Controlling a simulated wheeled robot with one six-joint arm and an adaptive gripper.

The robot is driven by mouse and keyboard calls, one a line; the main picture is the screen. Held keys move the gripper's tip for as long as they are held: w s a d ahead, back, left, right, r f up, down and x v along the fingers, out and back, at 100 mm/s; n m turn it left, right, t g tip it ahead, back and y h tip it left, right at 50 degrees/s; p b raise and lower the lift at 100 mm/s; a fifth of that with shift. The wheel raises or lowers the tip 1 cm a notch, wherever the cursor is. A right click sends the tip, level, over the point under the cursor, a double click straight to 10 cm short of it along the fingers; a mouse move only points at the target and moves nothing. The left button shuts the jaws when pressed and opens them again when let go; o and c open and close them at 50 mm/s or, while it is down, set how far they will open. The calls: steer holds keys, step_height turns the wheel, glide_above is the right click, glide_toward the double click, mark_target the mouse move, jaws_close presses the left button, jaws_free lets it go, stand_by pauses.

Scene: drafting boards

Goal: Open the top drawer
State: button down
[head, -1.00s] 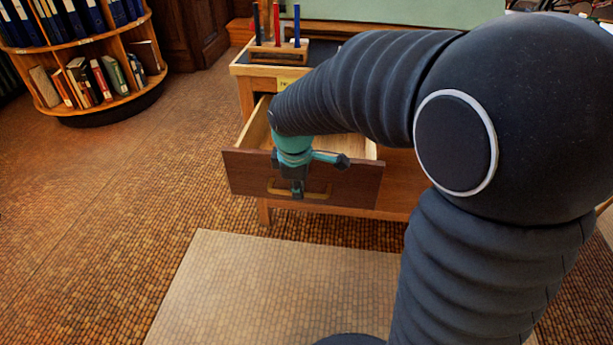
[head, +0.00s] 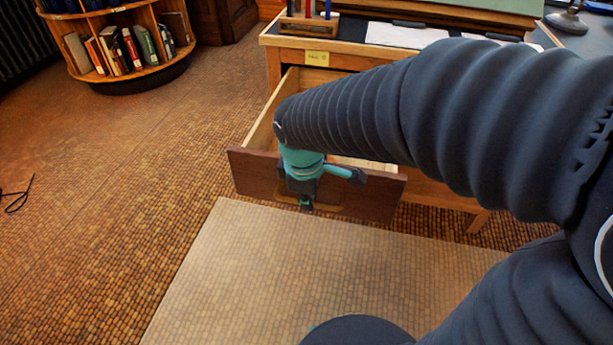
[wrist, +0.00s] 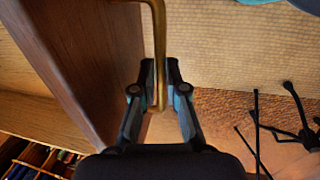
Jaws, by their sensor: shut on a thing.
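The drawer (head: 375,198) under the desk top stands pulled well out, with its dark wooden front towards me and its pale inside partly showing. My arm covers much of the opening. My gripper (head: 306,204) reaches down in front of the drawer front and is shut on its brass handle (wrist: 158,30). In the wrist view both fingers of my gripper (wrist: 160,92) close around the handle bar, beside the drawer front (wrist: 95,60). The handle is mostly hidden behind the gripper in the head view.
The desk (head: 290,55) carries a pen holder (head: 308,27) and papers (head: 400,35). A round bookcase (head: 125,50) stands at the back left. A pale floor mat (head: 240,280) lies in front of the drawer. A black cable (head: 17,197) lies on the floor at the left.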

steer(key=c, duration=1.2)
jaws_free()
steer(key=shift+a, duration=0.1)
steer(key=shift+r, duration=0.1)
step_height(320, 180, up, 12)
steer(key=s, duration=0.2)
steer(key=shift+a, duration=0.3)
steer(key=shift+f, duration=0.2)
steer(key=s+d+f+m+t, duration=0.2)
steer(key=s+d+m+t, duration=0.1)
steer(key=s+d+m, duration=0.6)
steer(key=d+m, duration=0.4)
steer(key=m, duration=0.1)
steer(key=shift+y, duration=0.3)
